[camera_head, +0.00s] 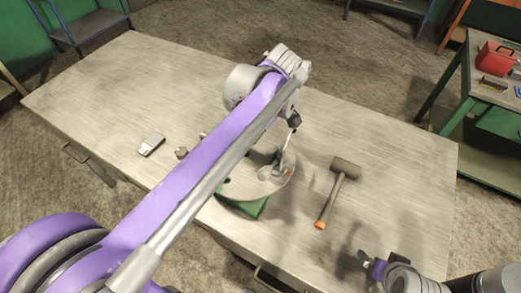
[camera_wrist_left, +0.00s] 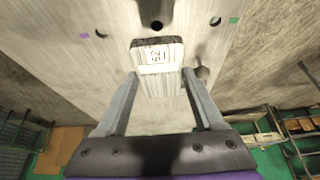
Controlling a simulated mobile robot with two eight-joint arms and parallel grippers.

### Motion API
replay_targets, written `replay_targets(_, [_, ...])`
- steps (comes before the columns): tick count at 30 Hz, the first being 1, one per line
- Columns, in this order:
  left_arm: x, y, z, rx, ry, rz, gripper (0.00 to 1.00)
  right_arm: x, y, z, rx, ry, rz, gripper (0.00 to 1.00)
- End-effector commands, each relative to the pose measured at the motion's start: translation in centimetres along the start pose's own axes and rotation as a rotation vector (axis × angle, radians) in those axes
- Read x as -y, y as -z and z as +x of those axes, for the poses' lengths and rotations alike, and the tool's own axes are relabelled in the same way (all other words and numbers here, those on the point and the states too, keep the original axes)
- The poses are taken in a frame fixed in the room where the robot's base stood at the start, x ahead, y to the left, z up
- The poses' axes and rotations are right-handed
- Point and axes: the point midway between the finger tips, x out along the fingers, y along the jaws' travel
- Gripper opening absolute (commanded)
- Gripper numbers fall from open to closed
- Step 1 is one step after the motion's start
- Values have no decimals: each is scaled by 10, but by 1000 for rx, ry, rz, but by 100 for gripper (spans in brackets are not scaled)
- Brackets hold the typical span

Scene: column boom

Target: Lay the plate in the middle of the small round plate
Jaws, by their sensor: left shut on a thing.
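The plate sits between the two fingers in the left wrist view. In the head view my left gripper (camera_head: 285,155) points down over the grey round plate (camera_head: 240,188), near its right side. My arm hides part of the round plate. I cannot tell whether the held plate touches it. My right gripper (camera_head: 376,265) is at the lower right, above the table and away from these things; its opening is unclear.
A mallet (camera_head: 340,190) with an orange handle end lies right of the round plate. A green block (camera_head: 249,208) shows under the round plate's front edge. Small metal parts (camera_head: 151,145) lie to the left. The worktable (camera_head: 400,160) is clear at the right.

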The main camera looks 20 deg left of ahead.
Motion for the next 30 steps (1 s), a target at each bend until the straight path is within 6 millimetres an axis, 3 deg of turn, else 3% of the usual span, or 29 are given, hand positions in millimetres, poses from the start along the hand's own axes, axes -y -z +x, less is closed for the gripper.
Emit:
replay_targets(4, [0,-2,6,-1,1,0,0,0,-1,1,1,0,0,100])
replay_targets(12, [0,-21,48,-1,1,0,0,0,-4,4,4,0,0,100])
replay_targets(24, [0,-39,87,-1,1,0,0,0,-8,7,6,0,0,100])
replay_targets(30, [0,-40,91,-1,0,0,0,0,-8,7,6,0,0,100])
